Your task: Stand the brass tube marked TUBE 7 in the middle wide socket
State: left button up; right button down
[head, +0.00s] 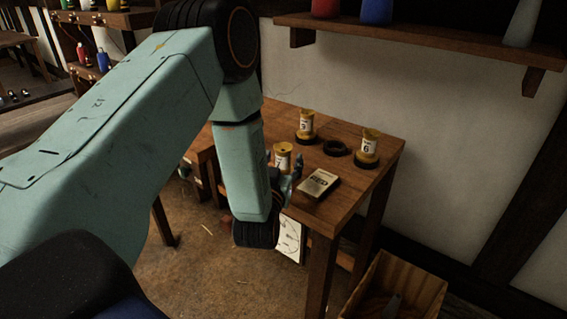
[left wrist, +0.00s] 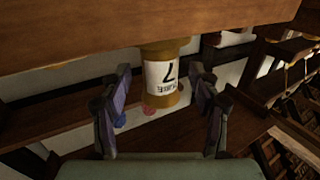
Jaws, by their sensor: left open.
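The brass tube marked 7 (head: 282,152) stands at the table's left side, its lower part hidden by my left gripper (head: 289,172). In the left wrist view the tube (left wrist: 162,80) appears upside down, between the two spread fingers of my left gripper (left wrist: 160,88), with a gap on each side. The fingers are open and hold nothing. The middle wide socket (head: 335,148) is an empty dark ring on the table, between the tube marked 3 (head: 306,124) and the tube marked 6 (head: 369,145). Both tubes stand in dark sockets. My right gripper is not in view.
A small box or book marked RED (head: 318,184) lies on the wooden table (head: 345,197) near its front edge, right of my left gripper. A wall shelf (head: 420,35) with coloured items hangs above. A wooden crate (head: 420,277) stands on the floor at lower right.

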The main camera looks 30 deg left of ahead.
pick_arm(q)
grip_shut()
dwell(0.7)
